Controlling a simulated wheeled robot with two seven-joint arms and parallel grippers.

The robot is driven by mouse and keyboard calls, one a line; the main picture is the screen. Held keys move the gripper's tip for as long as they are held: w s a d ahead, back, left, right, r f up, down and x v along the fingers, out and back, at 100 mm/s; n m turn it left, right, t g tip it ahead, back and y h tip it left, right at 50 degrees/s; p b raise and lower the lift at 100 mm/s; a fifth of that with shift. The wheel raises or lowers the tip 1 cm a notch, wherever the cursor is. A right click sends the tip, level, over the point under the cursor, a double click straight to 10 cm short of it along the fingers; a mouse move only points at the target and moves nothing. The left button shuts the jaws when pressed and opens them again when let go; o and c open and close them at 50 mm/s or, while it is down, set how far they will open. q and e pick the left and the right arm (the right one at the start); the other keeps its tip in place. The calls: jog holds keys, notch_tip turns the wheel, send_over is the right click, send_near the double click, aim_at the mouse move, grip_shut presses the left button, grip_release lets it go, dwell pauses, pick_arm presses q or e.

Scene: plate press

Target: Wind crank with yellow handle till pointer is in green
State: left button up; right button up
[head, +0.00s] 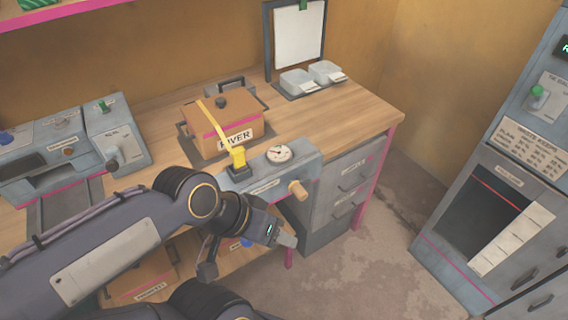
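A grey unit on the bench front (262,178) carries a round white dial (278,153); its pointer and any green zone are too small to read. A tan handle (298,190) sticks out from the unit's front right side. A yellow block (237,157) stands on the unit's left end, where a yellow strap (216,120) from a box meets it. My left gripper (284,239) is below and slightly left of the tan handle, apart from it in the picture. Its fingers are seen at an angle, so its opening is unclear. My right gripper cannot be made out.
The strapped orange box (243,117) sits behind the unit. Grey drawers (345,187) stand right of it. A grey machine (119,133) is at left, and a tall cabinet (455,245) at far right. The floor (375,265) between drawers and cabinet is clear.

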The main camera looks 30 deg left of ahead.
pick_arm(q)
notch_tip(320, 180, down, 7)
jog(key=w+a+m+g+y+b, duration=0.1)
jog(key=a+m+g+y, duration=0.15)
jog(key=m+g, duration=0.35)
jog(key=m+t+y+b, duration=0.3)
jog(key=m+t+y, duration=0.5)
jog(key=m+y, duration=1.05)
send_near(304, 197)
jog(key=shift+m+h, duration=0.3)
jog(key=shift+m, duration=0.05)
jog(key=x, duration=0.4)
jog(key=shift+w+r, duration=0.1)
jog(key=shift+r, duration=0.05)
jog(key=x, duration=0.7)
jog(key=shift+a+p, duration=0.25)
jog(key=shift+p, duration=0.1)
jog(key=shift+g, duration=0.3)
grip_shut()
